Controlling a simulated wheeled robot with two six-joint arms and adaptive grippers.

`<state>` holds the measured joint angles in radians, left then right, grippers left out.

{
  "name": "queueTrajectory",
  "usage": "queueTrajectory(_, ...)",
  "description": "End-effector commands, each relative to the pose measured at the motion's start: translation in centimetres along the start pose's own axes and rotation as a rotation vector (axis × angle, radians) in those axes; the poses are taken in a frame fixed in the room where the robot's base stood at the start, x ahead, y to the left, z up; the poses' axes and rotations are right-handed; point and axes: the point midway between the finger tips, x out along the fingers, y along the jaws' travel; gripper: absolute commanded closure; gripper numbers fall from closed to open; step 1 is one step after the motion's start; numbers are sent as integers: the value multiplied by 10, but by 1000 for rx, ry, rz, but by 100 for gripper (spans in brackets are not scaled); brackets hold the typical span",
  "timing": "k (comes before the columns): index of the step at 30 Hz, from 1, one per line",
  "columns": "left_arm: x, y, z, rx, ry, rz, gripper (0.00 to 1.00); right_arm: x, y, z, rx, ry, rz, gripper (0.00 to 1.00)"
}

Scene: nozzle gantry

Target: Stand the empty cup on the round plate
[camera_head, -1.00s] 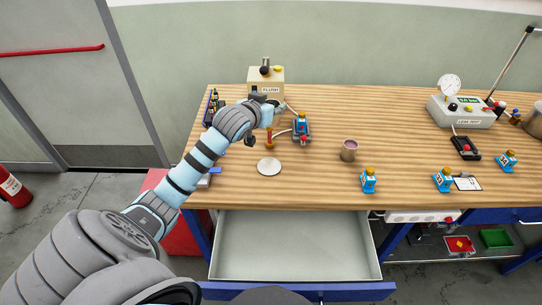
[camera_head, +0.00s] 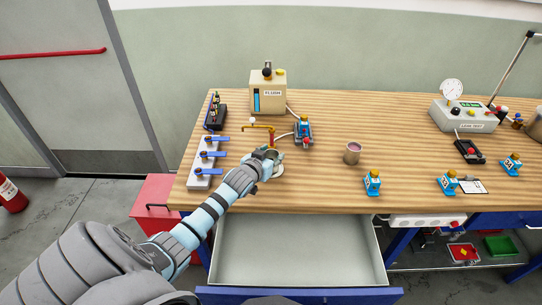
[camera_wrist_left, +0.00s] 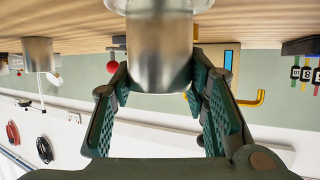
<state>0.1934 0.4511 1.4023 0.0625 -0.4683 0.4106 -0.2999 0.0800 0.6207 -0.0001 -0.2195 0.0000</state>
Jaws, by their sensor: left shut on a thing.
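The metal cup (camera_wrist_left: 160,45) is between the fingers of my left gripper (camera_wrist_left: 160,95) in the left wrist view, which shows the bench upside down. My left gripper (camera_head: 270,156) is shut on this cup, low over the round plate (camera_head: 277,172) in the head view. The plate's edge (camera_wrist_left: 118,5) also shows at the cup's base in the wrist view. The cup looks upright; I cannot tell whether its base touches the plate. In the head view the gripper hides most of the cup and part of the plate. My right gripper is not in view.
A yellow spout (camera_head: 257,128) stands just behind the gripper. A block with blue-handled valves (camera_head: 199,175) is to the left. A second cup (camera_head: 352,153) with purple contents and several blue bottles stand to the right. An open drawer (camera_head: 290,250) juts out in front.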

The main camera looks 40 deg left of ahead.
Motion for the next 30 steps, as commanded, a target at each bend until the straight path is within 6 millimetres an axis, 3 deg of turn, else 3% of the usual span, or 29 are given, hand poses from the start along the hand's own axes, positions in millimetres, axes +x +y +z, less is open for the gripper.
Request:
queueTrajectory(2, 1, 0, 3, 0, 0, 0, 86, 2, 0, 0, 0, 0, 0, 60)
queueTrajectory(3, 1, 0, 2, 0, 0, 0, 52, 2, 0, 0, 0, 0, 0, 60)
queueTrajectory(6, 1, 0, 2, 0, 0, 0, 39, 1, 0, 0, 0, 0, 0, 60)
queueTrajectory(17, -2, 0, -3, 0, 0, 0, 39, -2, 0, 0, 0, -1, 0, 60)
queueTrajectory(20, -16, 0, -2, 2, -2, 1, 39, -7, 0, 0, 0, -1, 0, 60)
queueTrajectory(30, -102, 0, -3, 3, -1, 1, 39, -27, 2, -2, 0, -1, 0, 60)
